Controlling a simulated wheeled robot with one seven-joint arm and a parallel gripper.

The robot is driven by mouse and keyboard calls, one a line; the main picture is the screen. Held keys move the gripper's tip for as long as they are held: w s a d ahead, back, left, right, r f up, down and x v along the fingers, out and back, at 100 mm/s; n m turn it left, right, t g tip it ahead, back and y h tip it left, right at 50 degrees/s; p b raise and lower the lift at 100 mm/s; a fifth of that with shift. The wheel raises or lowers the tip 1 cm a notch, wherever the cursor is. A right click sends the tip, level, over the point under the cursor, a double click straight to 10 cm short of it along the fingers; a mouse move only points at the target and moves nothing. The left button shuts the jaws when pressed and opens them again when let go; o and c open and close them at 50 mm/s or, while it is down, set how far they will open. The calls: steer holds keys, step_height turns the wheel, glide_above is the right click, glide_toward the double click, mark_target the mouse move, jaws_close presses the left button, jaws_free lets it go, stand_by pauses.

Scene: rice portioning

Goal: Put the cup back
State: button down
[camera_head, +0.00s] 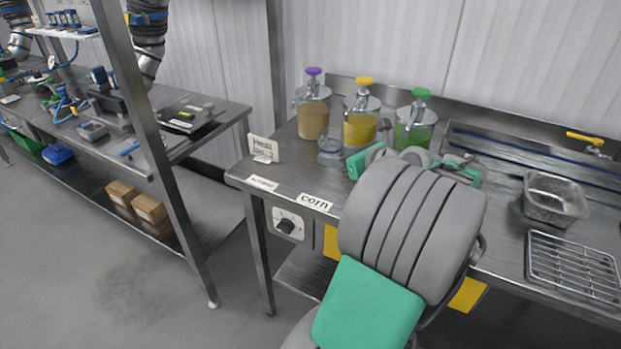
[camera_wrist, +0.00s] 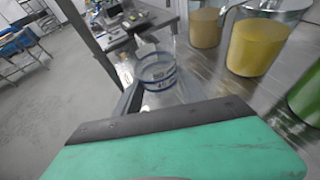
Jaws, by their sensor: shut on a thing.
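The clear cup (camera_head: 331,149) is at the left part of the steel counter, in front of the dispensers in the head view. In the wrist view the cup (camera_wrist: 157,72), with dark blue bands, is straight ahead of my gripper (camera_wrist: 150,97). My gripper is shut on the cup. The cup looks upright and empty. My arm hides most of the gripper in the head view, and the green wrist housing hides the cup's lower part in the wrist view. I cannot tell whether its base touches the counter.
Dispensers with purple (camera_head: 313,112), yellow (camera_head: 361,122) and green (camera_head: 415,122) pump tops stand along the back. A small sign (camera_head: 263,149) stands to the left. A metal pan (camera_head: 553,200) and a wire rack (camera_head: 572,265) are at the right. Bare counter lies near the "corn" label (camera_head: 316,202).

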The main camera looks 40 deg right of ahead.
glide_above(312, 180)
steer(key=f, duration=0.4)
steer(key=s+f, duration=0.1)
steer(key=f, duration=0.1)
steer(key=shift+f, duration=0.4)
steer(key=shift+w+f+b, duration=0.2)
steer(key=shift+w+f, duration=0.05)
steer(key=shift+f, duration=0.75)
steer(key=shift+w+f+b, duration=0.2)
steer(key=shift+f, duration=0.8)
steer(key=shift+f, duration=0.1)
steer(key=c, duration=0.7)
jaws_free()
